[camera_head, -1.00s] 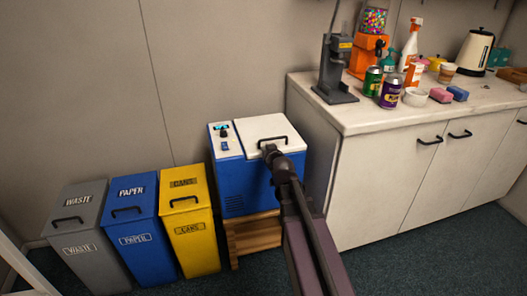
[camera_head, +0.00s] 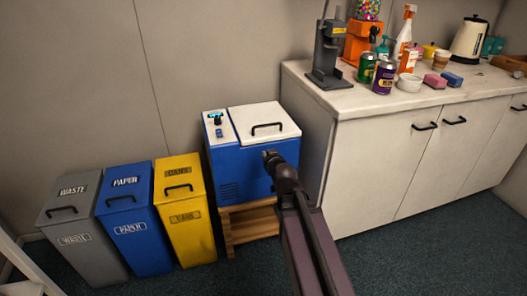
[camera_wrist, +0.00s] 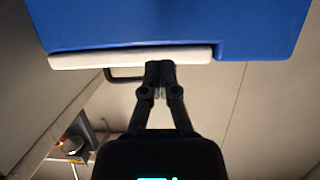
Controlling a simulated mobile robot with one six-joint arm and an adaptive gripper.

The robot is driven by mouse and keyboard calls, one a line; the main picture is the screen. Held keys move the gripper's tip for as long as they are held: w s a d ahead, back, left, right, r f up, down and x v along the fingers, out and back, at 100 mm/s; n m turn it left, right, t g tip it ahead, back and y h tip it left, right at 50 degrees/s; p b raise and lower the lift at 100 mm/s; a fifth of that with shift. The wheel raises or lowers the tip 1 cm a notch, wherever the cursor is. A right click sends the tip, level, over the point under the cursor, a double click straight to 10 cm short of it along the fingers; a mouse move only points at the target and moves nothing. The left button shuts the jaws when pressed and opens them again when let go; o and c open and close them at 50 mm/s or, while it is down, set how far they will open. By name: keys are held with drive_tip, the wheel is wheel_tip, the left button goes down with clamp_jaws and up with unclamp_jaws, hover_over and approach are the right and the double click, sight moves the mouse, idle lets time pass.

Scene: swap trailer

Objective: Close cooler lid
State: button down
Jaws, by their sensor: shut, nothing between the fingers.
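The cooler (camera_head: 240,174) is a blue box on a low wooden stand, with a white lid (camera_head: 252,113) and a black lid handle (camera_head: 267,126). The lid lies down flat over the box top. In the wrist view, which looks upside down, the white lid edge (camera_wrist: 120,58) sits against the blue body (camera_wrist: 170,22) with a thin dark seam, and the handle (camera_wrist: 122,75) shows beside it. My gripper (camera_head: 268,155) is shut and empty at the cooler's front, just below the lid edge. Its fingertips (camera_wrist: 160,68) overlap the lid edge in the wrist view; contact cannot be told.
Yellow (camera_head: 184,215), blue (camera_head: 135,220) and grey bins (camera_head: 82,230) stand left of the cooler. A white counter (camera_head: 380,180) with cans, bottles and a kettle stands close on the right. A wall is behind; the floor in front is open.

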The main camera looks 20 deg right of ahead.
drive_tip(key=shift+s+d+f, duration=0.1)
drive_tip(key=shift+s+f, duration=0.1)
drive_tip(key=shift+s, duration=0.85)
drive_tip(key=s+a+f+n+g+y, duration=0.1)
drive_tip(key=s+a+f+g+y, duration=0.1)
drive_tip(key=s+a+f+g, duration=0.6)
drive_tip(key=s+f+m+g+h, duration=0.1)
drive_tip(key=s+f+g, duration=0.2)
drive_tip(key=s, duration=0.2)
drive_tip(key=s+f+g+h, duration=0.1)
drive_tip(key=s+f+g, duration=0.1)
drive_tip(key=s+g, duration=0.25)
wheel_tip(320, 180, up, 34)
drive_tip(key=p, duration=3.4)
drive_tip(key=shift+d+t, duration=0.2)
drive_tip(key=shift+t, duration=0.25)
drive_tip(key=shift+f, duration=0.1)
